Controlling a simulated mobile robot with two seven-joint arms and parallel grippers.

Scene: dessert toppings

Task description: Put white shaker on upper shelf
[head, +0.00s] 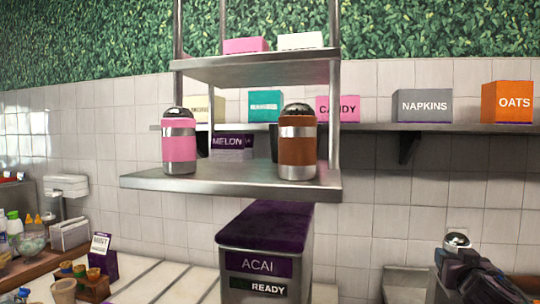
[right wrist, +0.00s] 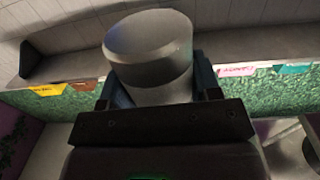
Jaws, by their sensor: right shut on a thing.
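My right gripper (head: 462,262) is at the lower right of the head view, shut on the white shaker (head: 456,241), whose metal top shows above the fingers. In the right wrist view the shaker (right wrist: 150,50) is a pale grey-white cylinder between the two fingers. The hanging metal rack stands left of the gripper and higher. Its upper shelf (head: 255,71) carries a pink box and a white box at the back. Its lower shelf (head: 235,183) carries a pink shaker (head: 179,142) and a brown shaker (head: 297,143). My left gripper is not in view.
A wall shelf (head: 440,127) behind holds a napkins box (head: 422,106), an oats box (head: 507,102) and other labelled boxes. A purple-topped acai container (head: 266,225) stands below the rack. Bottles and cups crowd the counter at left. Open air lies between gripper and rack.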

